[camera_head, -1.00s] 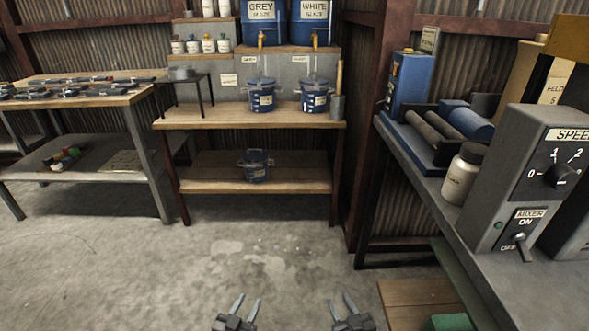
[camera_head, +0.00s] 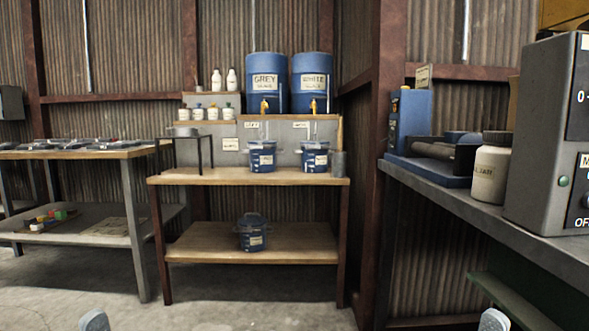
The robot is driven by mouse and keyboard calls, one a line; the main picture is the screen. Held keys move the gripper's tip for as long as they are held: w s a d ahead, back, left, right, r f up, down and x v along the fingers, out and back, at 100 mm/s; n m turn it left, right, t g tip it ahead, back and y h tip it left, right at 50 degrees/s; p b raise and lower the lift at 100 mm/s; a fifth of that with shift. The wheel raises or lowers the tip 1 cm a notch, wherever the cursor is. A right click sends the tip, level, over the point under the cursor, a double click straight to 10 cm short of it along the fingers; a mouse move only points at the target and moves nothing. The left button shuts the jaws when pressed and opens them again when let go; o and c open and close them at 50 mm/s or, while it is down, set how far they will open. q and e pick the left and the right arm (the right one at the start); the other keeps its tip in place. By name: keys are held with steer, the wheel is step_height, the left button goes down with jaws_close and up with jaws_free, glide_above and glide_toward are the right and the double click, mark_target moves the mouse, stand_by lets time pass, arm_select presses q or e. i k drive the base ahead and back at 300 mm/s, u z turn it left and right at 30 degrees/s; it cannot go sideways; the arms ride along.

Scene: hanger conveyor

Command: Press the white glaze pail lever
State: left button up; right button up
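The blue drum labelled WHITE GLAZE (camera_head: 311,84) stands at the back right of the shelf, with an orange tap (camera_head: 313,106) low on its front. A blue pail (camera_head: 315,157) with a white label stands below that tap on the wooden shelf top. A thin upright piece shows above the pail, but no lever can be clearly made out at this size. Rounded grey parts of mine show at the bottom left and bottom right edges. I cannot make out gripper fingers in them. The shelf is well ahead of me, and nothing of mine touches the pail.
The GREY GLAZE drum (camera_head: 265,84) and another blue pail (camera_head: 262,157) stand left of the white ones. A third pail (camera_head: 251,234) sits on the lower shelf. A grey bench (camera_head: 440,195) with a control box (camera_head: 545,140) lies close on the right. Floor ahead is clear.

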mark_target(318, 145)
steer(key=i, duration=1.5)
